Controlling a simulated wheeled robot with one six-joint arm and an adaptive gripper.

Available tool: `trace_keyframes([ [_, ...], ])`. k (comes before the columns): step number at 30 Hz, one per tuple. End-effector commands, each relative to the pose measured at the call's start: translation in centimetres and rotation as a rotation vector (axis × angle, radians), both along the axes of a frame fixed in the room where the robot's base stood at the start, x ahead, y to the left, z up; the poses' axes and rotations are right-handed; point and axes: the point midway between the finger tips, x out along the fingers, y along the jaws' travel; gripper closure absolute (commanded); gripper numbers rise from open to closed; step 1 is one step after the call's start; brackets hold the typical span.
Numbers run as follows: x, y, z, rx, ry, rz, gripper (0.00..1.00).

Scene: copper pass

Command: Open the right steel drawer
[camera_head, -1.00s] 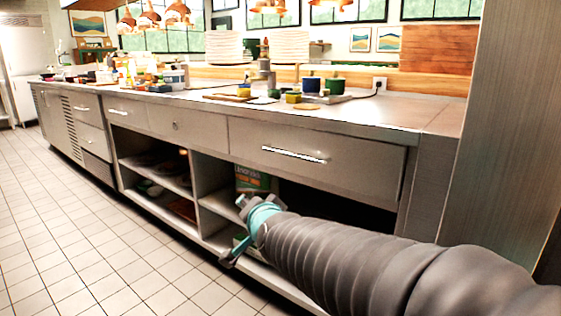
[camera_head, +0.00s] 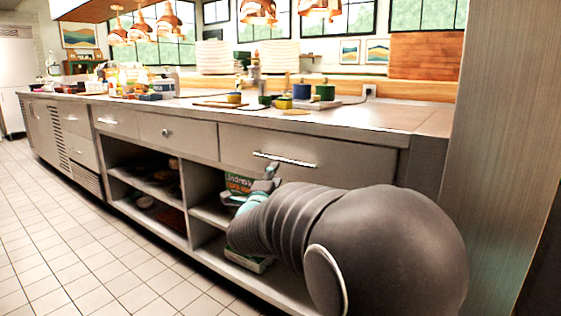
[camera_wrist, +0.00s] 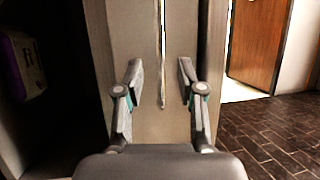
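The right steel drawer (camera_head: 345,163) is shut, its grey front flush with the counter. Its bright bar handle (camera_head: 285,159) runs across the upper middle of the front. My gripper (camera_head: 272,170) is just below the handle's left half in the head view. In the wrist view my gripper (camera_wrist: 160,70) is open, with its two fingers apart on either side of the handle's line. The handle (camera_wrist: 162,55) shows there as a thin upright bar against the drawer front (camera_wrist: 160,122). I see no finger touching the handle. My arm hides the lower right of the drawer in the head view.
Pots and a board stand on the countertop (camera_head: 360,115). A steel panel (camera_head: 500,150) rises at the right. Tiled floor (camera_head: 60,240) on the left is clear.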

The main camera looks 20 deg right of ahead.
Motion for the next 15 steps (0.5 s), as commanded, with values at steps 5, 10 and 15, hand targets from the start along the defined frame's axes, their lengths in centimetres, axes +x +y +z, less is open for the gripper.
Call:
trace_keyframes([
  [5,2.9,-2.0,0.6,-0.001,0.002,-0.001,0.62],
  [10,5.2,-3.6,1.1,0.000,0.001,-0.001,0.62],
  [15,6.9,-4.6,1.4,0.000,0.002,0.001,0.62],
])
